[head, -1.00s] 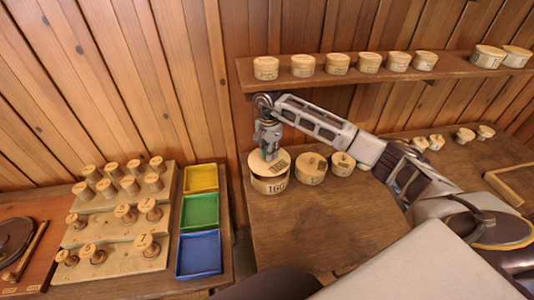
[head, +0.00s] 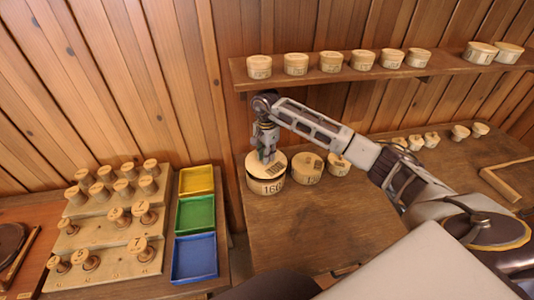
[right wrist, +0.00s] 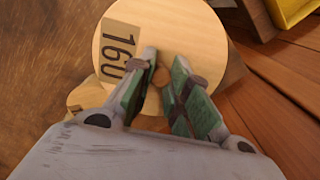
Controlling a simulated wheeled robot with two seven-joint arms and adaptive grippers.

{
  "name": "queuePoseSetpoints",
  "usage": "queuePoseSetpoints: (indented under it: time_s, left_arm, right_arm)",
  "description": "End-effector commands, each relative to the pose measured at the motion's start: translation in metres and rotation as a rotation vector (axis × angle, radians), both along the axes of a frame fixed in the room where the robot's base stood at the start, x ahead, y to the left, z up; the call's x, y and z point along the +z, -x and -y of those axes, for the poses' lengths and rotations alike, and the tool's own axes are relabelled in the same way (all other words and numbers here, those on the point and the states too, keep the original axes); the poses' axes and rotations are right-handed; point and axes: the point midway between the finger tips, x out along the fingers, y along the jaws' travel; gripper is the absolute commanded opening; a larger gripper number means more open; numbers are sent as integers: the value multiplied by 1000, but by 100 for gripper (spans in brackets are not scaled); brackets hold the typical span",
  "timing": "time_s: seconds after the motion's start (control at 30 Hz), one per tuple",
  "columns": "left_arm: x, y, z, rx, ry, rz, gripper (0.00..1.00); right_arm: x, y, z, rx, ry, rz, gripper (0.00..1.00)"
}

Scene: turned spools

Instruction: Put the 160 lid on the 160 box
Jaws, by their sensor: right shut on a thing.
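The 160 box (head: 267,187) is a round pale wooden box with 160 on its side, on the table's left end. The 160 lid (head: 254,161) is a round wooden disc at the top of the box; I cannot tell if it is fully seated. In the right wrist view the lid (right wrist: 190,25) carries a 160 label and a small centre knob (right wrist: 161,76). My right gripper (head: 268,159) points down over the lid. Its green-padded fingers (right wrist: 163,72) are shut on the knob. My left gripper is not in view.
Another labelled round box (head: 307,170) stands close to the right, with a smaller one (head: 338,164) beyond. A shelf (head: 330,76) with several boxes runs above. Coloured trays (head: 195,215) and a stepped rack of spools (head: 105,235) stand left. The table's front (head: 310,230) is clear.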

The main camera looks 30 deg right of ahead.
Motion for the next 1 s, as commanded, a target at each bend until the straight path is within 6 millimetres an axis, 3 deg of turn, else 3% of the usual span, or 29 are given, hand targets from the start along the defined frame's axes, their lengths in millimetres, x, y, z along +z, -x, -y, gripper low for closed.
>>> queuePoseSetpoints:
  time_s: [0.4, 1.0]
  left_arm:
    - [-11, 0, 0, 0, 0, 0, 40]
    - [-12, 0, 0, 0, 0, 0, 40]
  right_arm:
    - [-19, 1, -2, 3, 1, -2, 0]
    - [-21, 2, -2, 1, 0, -2, 0]
